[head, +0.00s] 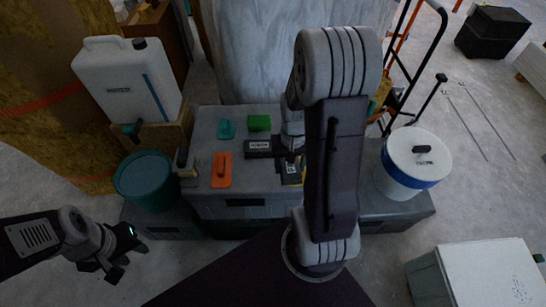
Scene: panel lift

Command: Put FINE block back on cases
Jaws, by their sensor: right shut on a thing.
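A dark block with a white and yellow face (292,173) is at the middle of the grey cases (240,206), partly hidden by my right arm. Its label is too small to read; it appears to be the FINE block. My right gripper (291,152) is shut on it from above, its fingers mostly hidden. I cannot tell whether the block touches the case top. Another dark block with a white label (258,147) lies just left of it. My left gripper (112,265) is open and empty at the lower left, away from the cases.
On the cases are a green block (259,122), a teal tool (226,129) and an orange float (221,170). A teal bucket (150,178) and a white canister (128,85) stand left, a white lidded bucket (410,165) right. A white box (488,275) is lower right.

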